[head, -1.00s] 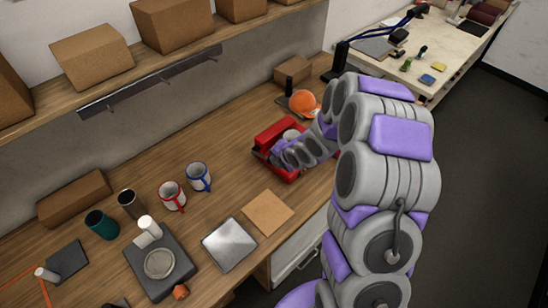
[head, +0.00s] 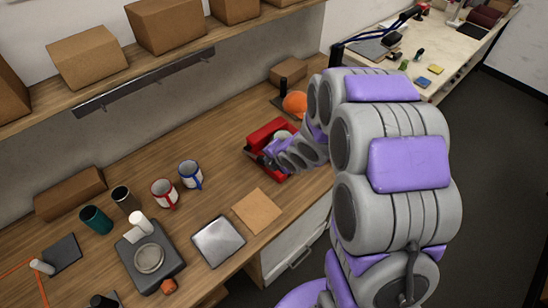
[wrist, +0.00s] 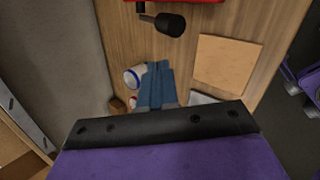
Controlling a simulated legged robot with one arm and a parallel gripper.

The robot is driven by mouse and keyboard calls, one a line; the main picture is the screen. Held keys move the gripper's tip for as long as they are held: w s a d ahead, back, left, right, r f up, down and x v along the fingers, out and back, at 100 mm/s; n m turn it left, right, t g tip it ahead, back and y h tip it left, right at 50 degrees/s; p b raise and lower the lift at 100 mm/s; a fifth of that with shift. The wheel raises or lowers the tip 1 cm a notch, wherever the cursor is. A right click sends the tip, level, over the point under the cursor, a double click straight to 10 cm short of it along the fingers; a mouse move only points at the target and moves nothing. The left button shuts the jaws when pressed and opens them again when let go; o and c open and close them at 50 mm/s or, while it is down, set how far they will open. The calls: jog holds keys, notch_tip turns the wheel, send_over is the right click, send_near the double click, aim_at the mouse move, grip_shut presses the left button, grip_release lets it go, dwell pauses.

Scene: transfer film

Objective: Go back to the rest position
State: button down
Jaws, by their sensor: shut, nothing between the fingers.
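My arm reaches across the workbench from the right in the head view. My gripper (head: 262,161) is beside the left side of a red open box-like device (head: 271,132), which holds a pale round thing; the wrist partly covers it. In the wrist view my gripper's blue-grey fingers (wrist: 157,66) are together with nothing between them. They point over the wood bench top. The red device (wrist: 190,1) shows at the top edge there, with a black-knobbed handle (wrist: 168,23). Whether the gripper touches the device cannot be told.
A blue-trimmed mug (head: 190,174) and a red-trimmed mug (head: 164,193) stand left of the device. A tan square (head: 257,210), a metal plate (head: 218,241) and a dark scale-like device (head: 150,262) lie nearer. An orange cap (head: 295,104) is behind. A shelf with cardboard boxes (head: 88,57) hangs above.

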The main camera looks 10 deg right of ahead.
jog(key=s+d+r+m+g+h+b, duration=0.2)
jog(key=s+d+m+h+b, duration=0.4)
jog(key=s+d+m, duration=0.45)
jog(key=s+a+m+g+y+b, duration=0.2)
jog(key=s+m+g+b, duration=0.4)
jog(key=s+m, duration=1)
jog(key=shift+s+g+y+b, duration=0.35)
jog(key=shift+s+b, duration=0.85)
jog(key=shift+s, duration=4.05)
